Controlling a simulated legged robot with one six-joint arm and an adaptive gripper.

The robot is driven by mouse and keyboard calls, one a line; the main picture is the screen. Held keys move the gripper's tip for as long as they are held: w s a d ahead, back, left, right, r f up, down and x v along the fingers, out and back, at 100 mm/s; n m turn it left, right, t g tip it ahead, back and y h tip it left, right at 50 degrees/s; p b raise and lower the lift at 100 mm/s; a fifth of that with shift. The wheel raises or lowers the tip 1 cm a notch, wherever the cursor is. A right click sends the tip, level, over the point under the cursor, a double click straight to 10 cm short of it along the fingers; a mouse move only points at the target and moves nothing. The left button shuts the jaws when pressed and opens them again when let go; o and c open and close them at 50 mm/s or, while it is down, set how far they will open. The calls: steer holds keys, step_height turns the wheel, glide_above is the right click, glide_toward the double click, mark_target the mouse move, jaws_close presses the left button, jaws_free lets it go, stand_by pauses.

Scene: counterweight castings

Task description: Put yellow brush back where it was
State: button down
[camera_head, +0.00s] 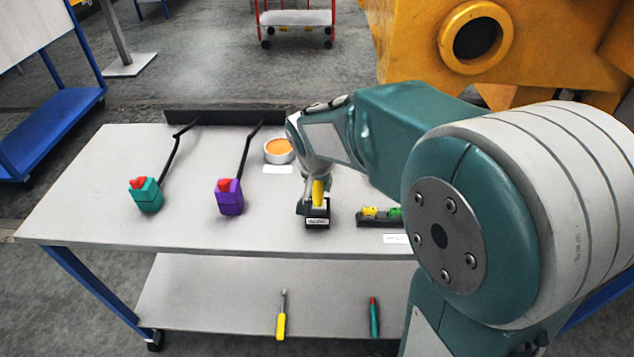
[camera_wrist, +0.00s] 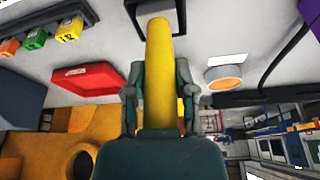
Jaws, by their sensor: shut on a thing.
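The yellow brush (camera_head: 318,189) shows in the head view as a short yellow handle, upright over the table. My gripper (camera_head: 315,196) is shut on it. In the wrist view the yellow handle (camera_wrist: 160,45) stands between the two fingers of my gripper (camera_wrist: 160,88).
On the table (camera_head: 90,205) stand a teal block tool (camera_head: 146,196), a purple one (camera_head: 230,198), an orange-topped round tub (camera_head: 279,150) and a rack of coloured cubes (camera_head: 380,217). The wrist view shows a red tray (camera_wrist: 88,79). A screwdriver (camera_head: 281,318) lies on the lower shelf.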

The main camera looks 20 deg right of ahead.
steer(key=shift+a+f, duration=0.15)
steer(key=shift+f, duration=0.4)
steer(key=shift+c, duration=1.8)
jaws_free()
steer(key=v, duration=1.2)
steer(key=s+d+f+n+t+y, duration=0.1)
steer(key=s+n, duration=0.4)
steer(key=s, duration=1.2)
steer(key=shift+s+d+f+t+y, duration=0.3)
steer(key=shift+f+t, duration=0.05)
steer(key=shift+t, duration=0.25)
